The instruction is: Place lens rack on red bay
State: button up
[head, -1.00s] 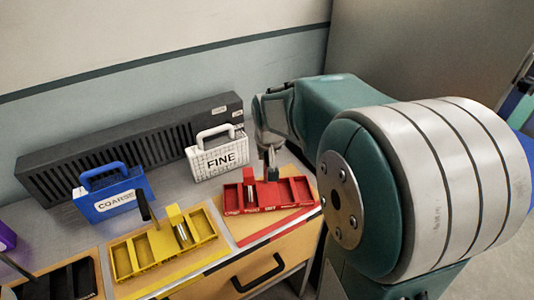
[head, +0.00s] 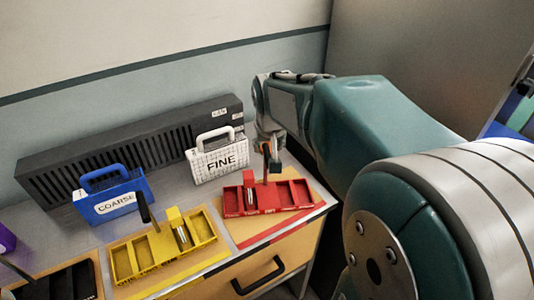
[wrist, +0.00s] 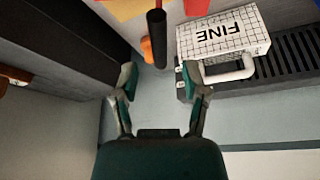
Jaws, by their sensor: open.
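No object is marked as the lens rack, and I cannot tell which one it is. A white gridded case labelled FINE (head: 217,160) with a top handle stands upright behind the red compartment tray (head: 297,196); it also shows in the wrist view (wrist: 222,42), upside down. The red tray lies on a red-edged area at the right end of the bench. My gripper (wrist: 160,77) is open and empty. In the head view my gripper (head: 272,160) hangs just above and behind the red tray. A dark upright post (wrist: 156,38) appears beyond the gap between the fingers.
A blue case labelled COARSE (head: 112,198) stands at the left. A yellow tray (head: 122,262) with a black post and a black tray (head: 62,284) line the front. A long dark slotted unit (head: 130,145) runs along the back wall.

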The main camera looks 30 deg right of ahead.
jog(key=d+v, duration=0.1)
jog(key=v, duration=0.5)
jog(key=s+a+f+n+t+y, duration=0.1)
jog(key=s+a+f+n, duration=0.3)
jog(key=s+a, duration=0.7)
jog(key=s, duration=0.4)
jog(key=shift+a+f+y, duration=0.2)
jog(key=shift+a+y, duration=0.1)
jog(key=shift+a, duration=0.05)
jog(key=shift+d, duration=0.1)
